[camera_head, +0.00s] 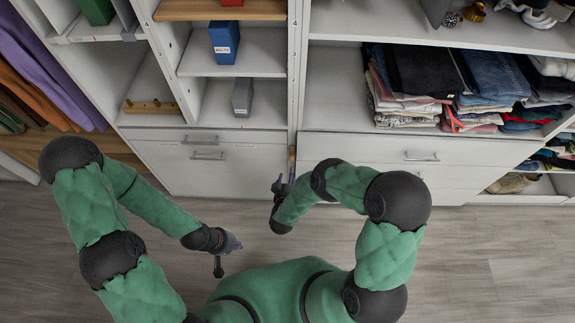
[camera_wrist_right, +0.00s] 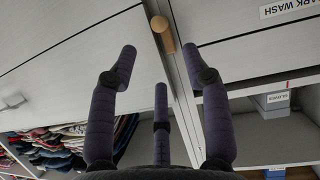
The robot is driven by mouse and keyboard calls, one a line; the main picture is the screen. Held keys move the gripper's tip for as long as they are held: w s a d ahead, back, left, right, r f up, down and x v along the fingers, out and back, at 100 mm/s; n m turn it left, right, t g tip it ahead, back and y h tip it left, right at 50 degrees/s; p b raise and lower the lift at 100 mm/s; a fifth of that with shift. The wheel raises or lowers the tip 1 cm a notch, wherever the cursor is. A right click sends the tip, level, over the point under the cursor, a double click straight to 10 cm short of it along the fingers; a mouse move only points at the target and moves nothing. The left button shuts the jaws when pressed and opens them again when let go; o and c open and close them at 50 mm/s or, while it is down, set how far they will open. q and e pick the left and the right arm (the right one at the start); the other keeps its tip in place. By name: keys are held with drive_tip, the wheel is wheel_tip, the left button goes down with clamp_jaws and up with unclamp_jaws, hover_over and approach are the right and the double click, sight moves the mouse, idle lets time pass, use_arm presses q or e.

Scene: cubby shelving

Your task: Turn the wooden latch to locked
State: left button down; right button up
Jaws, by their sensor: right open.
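The wooden latch (camera_wrist_right: 164,34) is a small light-brown piece on the narrow upright strip between two cabinet fronts, at the top middle of the right wrist view. It also shows as a thin brown sliver in the head view (camera_head: 292,156). My right gripper (camera_wrist_right: 163,72) is open, its dark fingers spread toward the latch with nothing between them. It shows just below the latch in the head view (camera_head: 283,184), and no contact is visible. My left gripper (camera_head: 227,256) hangs empty over the floor, with its fingers apart.
A drawer front with a handle (camera_head: 208,155) lies left of the latch strip, and wider drawers with a handle (camera_head: 421,157) lie right. Folded clothes (camera_head: 410,85) fill the shelf above. The wooden floor (camera_head: 470,250) is clear.

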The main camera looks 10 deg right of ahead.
sight(291, 160)
drive_tip(key=b+x, duration=0.3)
drive_tip(key=x, duration=0.6)
drive_tip(key=shift+f, duration=0.1)
drive_tip(key=shift+b+x, duration=0.4)
drive_tip(key=shift+x, duration=0.4)
clamp_jaws()
